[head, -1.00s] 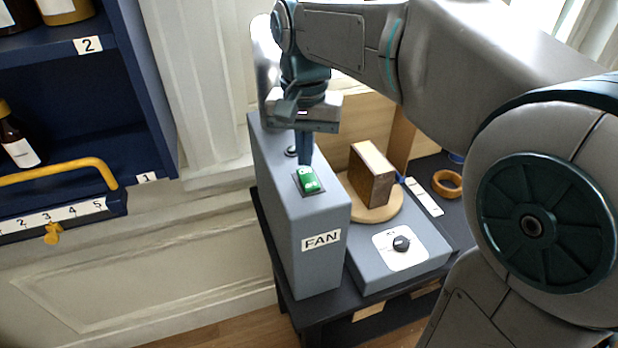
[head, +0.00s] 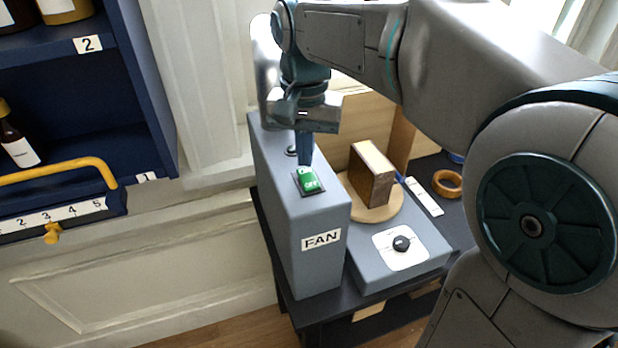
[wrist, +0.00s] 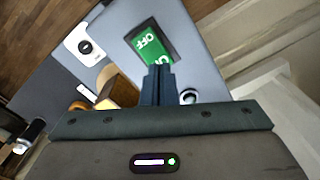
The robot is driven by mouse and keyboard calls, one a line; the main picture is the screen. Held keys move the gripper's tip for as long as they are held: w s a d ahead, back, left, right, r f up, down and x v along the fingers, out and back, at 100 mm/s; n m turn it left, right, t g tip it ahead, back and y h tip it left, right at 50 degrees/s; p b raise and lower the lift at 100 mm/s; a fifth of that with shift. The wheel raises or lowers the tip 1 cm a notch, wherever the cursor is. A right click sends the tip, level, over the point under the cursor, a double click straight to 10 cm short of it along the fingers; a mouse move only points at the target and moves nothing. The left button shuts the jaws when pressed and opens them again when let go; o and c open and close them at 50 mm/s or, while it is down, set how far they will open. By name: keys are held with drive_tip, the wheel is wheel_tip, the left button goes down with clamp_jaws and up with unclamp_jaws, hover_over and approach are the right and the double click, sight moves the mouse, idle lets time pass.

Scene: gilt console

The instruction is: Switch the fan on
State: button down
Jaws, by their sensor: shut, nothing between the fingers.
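The fan switch is a green rocker (head: 308,181) on top of a tall grey box (head: 322,270) labelled FAN. In the head view OFF shows on its near half, and the far half is partly covered by my fingers. My gripper (head: 304,162) is shut and empty, pointing down at the far end of the rocker. In the wrist view the fingertips (wrist: 158,70) overlap the edge of the green rocker (wrist: 151,43), where OFF and part of another word show. I cannot tell for sure whether they touch it.
A round metal part (wrist: 189,97) sits on the box behind the switch. To the right are a lower grey box with a black knob (head: 401,243), a wooden block (head: 371,175) on a round base, and a wooden ring (head: 447,184). A blue shelf (head: 150,100) stands at left.

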sight(305, 170)
drive_tip(key=shift+f+b, duration=0.65)
drive_tip(key=shift+f, duration=0.3)
drive_tip(key=shift+r, duration=0.1)
wheel_tip(305, 170, up, 7)
drive_tip(key=p, duration=0.6)
idle(0.4)
idle(0.5)
drive_tip(key=shift+n+t, duration=0.6)
drive_tip(key=shift+t, duration=0.3)
drive_tip(key=s+d+f, duration=0.1)
drive_tip(key=s+d, duration=0.1)
drive_tip(key=s+d+f, duration=0.2)
drive_tip(key=d, duration=0.1)
drive_tip(key=s+d+f+b, duration=0.1)
drive_tip(key=s+d, duration=0.1)
drive_tip(key=shift+s+d+f, duration=0.1)
drive_tip(key=shift+d+f, duration=0.15)
drive_tip(key=s+d+f+n+t, duration=0.1)
drive_tip(key=s+d+f+t, duration=0.1)
drive_tip(key=s+d+f, duration=0.2)
drive_tip(key=shift+s+d+f+n+b, duration=0.3)
drive_tip(key=shift+s+d+f+b, duration=0.1)
drive_tip(key=shift+s+f, duration=0.9)
